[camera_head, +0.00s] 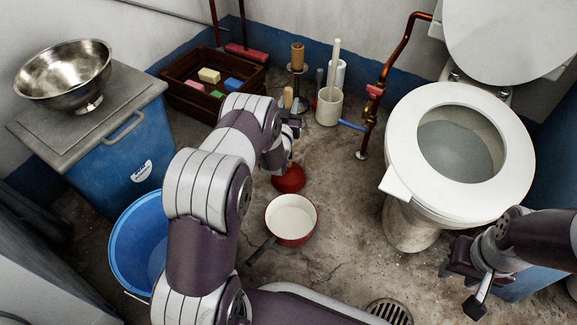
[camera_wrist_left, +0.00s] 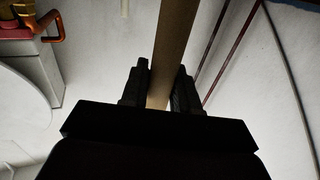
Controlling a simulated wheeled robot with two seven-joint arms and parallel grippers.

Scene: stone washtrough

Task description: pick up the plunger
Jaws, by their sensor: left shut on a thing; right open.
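The plunger has a red cup (camera_head: 288,179) and a light wooden handle, whose top (camera_head: 288,97) shows above my left gripper in the head view. My left gripper (camera_head: 292,124) is shut on the handle; my arm hides part of the plunger. In the left wrist view the wooden handle (camera_wrist_left: 172,50) runs between the two dark fingers (camera_wrist_left: 160,90). I cannot tell whether the cup touches the floor. My right gripper (camera_head: 466,285) is open and empty at the lower right, below the toilet.
A red-and-white pan (camera_head: 291,220) lies just in front of the cup. A white brush holder (camera_head: 329,107), a copper pipe (camera_head: 386,72) and the toilet (camera_head: 400,150) stand right. A wooden crate (camera_head: 190,100), a blue bin (camera_head: 125,150) and a blue bucket (camera_head: 125,250) stand left.

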